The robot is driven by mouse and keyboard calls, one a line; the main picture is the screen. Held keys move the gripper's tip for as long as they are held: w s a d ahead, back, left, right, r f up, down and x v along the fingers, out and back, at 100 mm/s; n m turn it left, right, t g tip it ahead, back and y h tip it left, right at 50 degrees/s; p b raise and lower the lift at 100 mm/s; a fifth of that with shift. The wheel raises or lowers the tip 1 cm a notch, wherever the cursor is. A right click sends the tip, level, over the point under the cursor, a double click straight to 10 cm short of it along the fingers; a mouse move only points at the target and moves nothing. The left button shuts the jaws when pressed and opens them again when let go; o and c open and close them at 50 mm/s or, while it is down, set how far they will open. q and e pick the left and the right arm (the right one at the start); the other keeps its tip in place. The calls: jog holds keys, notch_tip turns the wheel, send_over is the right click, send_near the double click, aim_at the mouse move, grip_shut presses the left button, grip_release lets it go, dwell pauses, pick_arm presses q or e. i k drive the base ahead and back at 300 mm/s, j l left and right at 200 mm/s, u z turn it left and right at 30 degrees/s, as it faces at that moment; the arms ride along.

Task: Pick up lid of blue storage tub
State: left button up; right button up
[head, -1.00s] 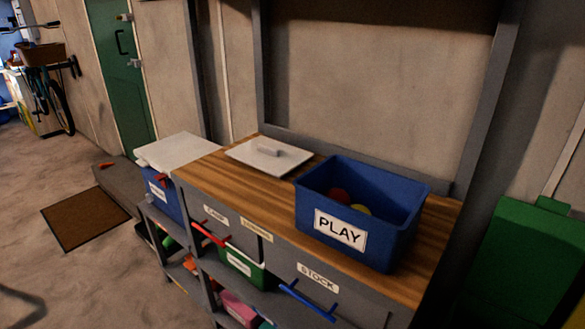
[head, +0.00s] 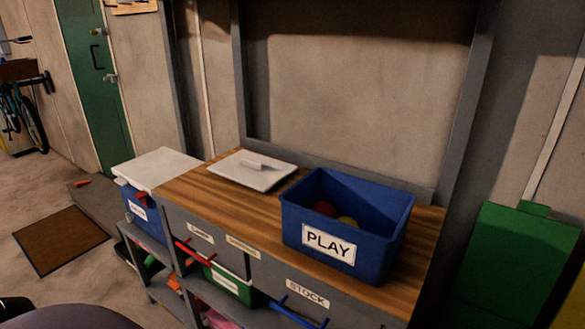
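Neither of my grippers shows in the head view.
The wooden worktop (head: 195,188) has some free room left of the tub. Below are drawers, one labelled STOCK (head: 307,293), and a green bin (head: 226,282). A white-topped blue box (head: 144,213) stands left. A green container (head: 515,265) stands right. A mat (head: 61,240) lies on the floor.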

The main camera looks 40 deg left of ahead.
aim_at(261, 173)
jog(key=j+z, duration=0.3)
jog(key=k+j+z, duration=0.15)
jog(key=j+z, duration=0.2)
jog(key=k+j+z, duration=0.15)
jog(key=j, duration=0.2)
jog(key=k+j+z, duration=0.2)
jog(key=j, duration=0.15)
jog(key=k+j, duration=0.25)
jog(key=j, duration=0.2)
jog(key=k+j+z, duration=0.15)
jog(key=k+j, duration=0.15)
jog(key=j, duration=0.2)
jog(key=k+j, duration=0.3)
jog(key=j, duration=0.15)
